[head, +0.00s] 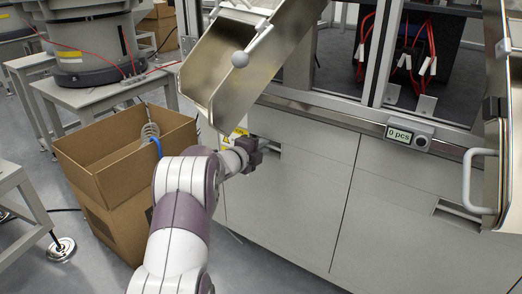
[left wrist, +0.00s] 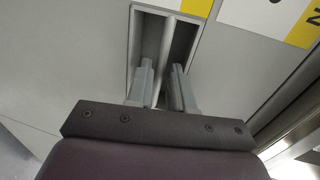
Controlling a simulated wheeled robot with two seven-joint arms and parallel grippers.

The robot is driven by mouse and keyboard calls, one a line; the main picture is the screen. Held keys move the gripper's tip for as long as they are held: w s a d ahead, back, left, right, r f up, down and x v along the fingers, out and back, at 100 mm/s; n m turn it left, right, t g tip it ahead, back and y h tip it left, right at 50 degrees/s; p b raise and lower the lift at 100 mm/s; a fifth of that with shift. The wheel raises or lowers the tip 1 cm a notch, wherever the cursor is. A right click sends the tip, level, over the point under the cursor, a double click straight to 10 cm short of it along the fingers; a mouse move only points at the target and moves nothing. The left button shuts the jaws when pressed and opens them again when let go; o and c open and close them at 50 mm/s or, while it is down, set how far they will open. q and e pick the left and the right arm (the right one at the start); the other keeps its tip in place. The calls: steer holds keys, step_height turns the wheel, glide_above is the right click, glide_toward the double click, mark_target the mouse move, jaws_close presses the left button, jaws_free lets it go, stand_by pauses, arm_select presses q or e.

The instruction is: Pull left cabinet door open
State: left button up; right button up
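The left cabinet door (head: 290,205) is a light grey panel, flush with the cabinet front in the head view. Its recessed handle (head: 272,148) is near the top, partly hidden by my left gripper (head: 263,145). In the left wrist view, the two grey fingers of my left gripper (left wrist: 162,84) reach into the rectangular recess, one on each side of its thin light handle bar (left wrist: 166,50). The fingers stand apart, with small gaps to the bar visible. My right gripper is not in view.
An open cardboard box (head: 115,185) stands on the floor left of the cabinet. A tilted metal chute (head: 245,65) hangs above the gripper. A counter reading 0 pcs (head: 408,134) and a second cabinet door (head: 395,235) are on the right.

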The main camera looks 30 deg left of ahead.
arm_select(q)
jaws_close()
stand_by(1.4)
